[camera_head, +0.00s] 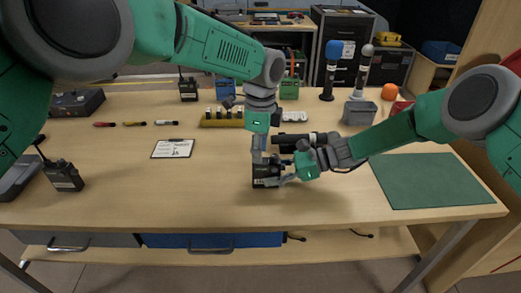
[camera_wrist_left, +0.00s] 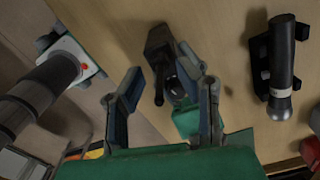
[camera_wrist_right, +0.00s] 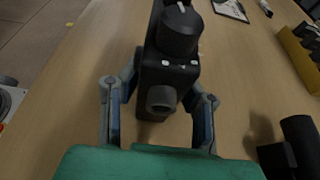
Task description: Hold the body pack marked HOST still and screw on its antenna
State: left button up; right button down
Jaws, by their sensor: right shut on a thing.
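A black body pack (camera_head: 266,172) stands near the middle front of the table; its marking is too small to read. My right gripper (camera_head: 287,171) is shut on it from the right. In the right wrist view the pack (camera_wrist_right: 166,76) sits between the fingers, with a dark round cylinder above and a round stub facing the camera. My left gripper (camera_head: 259,152) points down just above the pack. In the left wrist view its fingers are apart, with the pack (camera_wrist_left: 158,42) beyond them. A slender dark rod, seemingly the antenna (camera_wrist_left: 158,85), shows between the fingers; whether they touch it is unclear.
A dark microphone (camera_head: 300,139) lies in a cradle just behind the pack. A yellow rack (camera_head: 222,122) and a clipboard (camera_head: 173,149) are behind and left. Another pack (camera_head: 64,177) stands far left. A green mat (camera_head: 430,180) lies empty at right.

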pick_arm(q)
notch_tip(320, 180, up, 12)
jog(key=shift+d+f, duration=0.15)
jog(key=shift+d, duration=0.1)
pick_arm(e)
jog(key=shift+d+f, duration=0.1)
jog(key=shift+d, duration=0.05)
jog(key=c, duration=1)
grip_release()
jog(key=shift+c, duration=0.2)
pick_arm(q)
jog(key=shift+w, duration=0.15)
